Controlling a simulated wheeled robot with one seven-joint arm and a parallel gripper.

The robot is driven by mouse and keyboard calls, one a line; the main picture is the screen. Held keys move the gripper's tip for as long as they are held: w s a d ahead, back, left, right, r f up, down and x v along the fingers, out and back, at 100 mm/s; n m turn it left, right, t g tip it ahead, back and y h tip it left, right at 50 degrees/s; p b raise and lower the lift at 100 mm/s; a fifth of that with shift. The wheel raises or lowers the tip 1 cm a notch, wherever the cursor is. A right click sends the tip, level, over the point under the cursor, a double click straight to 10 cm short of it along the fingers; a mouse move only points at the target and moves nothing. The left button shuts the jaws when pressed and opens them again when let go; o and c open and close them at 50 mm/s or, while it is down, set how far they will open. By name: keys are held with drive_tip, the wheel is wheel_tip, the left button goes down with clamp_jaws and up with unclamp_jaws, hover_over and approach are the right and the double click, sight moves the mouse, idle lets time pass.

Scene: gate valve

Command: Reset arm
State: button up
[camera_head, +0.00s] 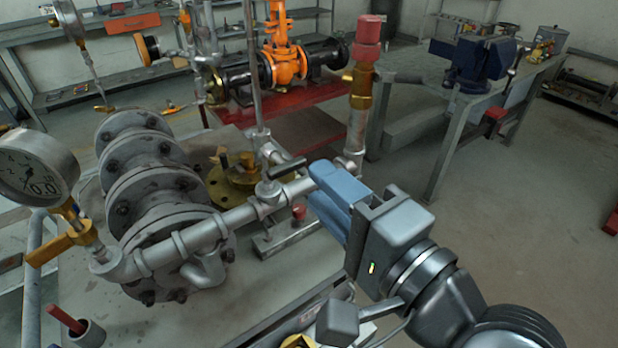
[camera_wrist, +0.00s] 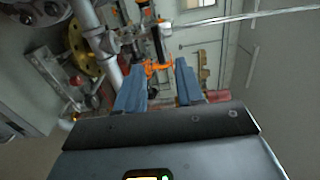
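My gripper (camera_head: 322,188) has blue fingers and is at the middle of the head view, just right of a grey pipe with a black-handled valve (camera_head: 287,168). In the wrist view the two fingers of my gripper (camera_wrist: 158,85) stand apart with a gap between them. I see nothing held in the gap. An orange gate valve (camera_head: 284,62) on a black pipe stands behind on a red bench; orange also shows past the fingertips in the wrist view. Whether the fingers touch the near pipe, I cannot tell.
A grey flanged pipe assembly (camera_head: 165,195) with a pressure gauge (camera_head: 32,167) fills the left. An upright pipe with a red cap (camera_head: 368,35) rises beyond my gripper. A workbench (camera_head: 440,95) with a blue vise (camera_head: 478,60) is at back right. The floor (camera_head: 530,220) at right is clear.

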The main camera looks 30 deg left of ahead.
drive_tip(key=shift+s+d, duration=0.25)
drive_tip(key=shift+d, duration=0.35)
drive_tip(key=s+d+f+m+t+h, duration=0.1)
drive_tip(key=s+d+f+t+h, duration=0.3)
drive_tip(key=d+f, duration=0.55)
drive_tip(key=s+d+f+m+t+h, duration=0.1)
drive_tip(key=s+d+f+t+h, duration=0.2)
drive_tip(key=d+f+h, duration=0.65)
drive_tip(key=s+d+r+n+h, duration=0.1)
drive_tip(key=s+d+r+n, duration=0.1)
drive_tip(key=s+d, duration=0.5)
drive_tip(key=s+d+r+n+h, duration=0.2)
drive_tip(key=s+d, duration=0.6)
drive_tip(key=s, duration=0.4)
drive_tip(key=r+n, duration=0.1)
drive_tip(key=n, duration=0.1)
drive_tip(key=shift+d+n+t, duration=0.15)
drive_tip(key=shift+n+t, duration=0.25)
drive_tip(key=shift+r, duration=0.1)
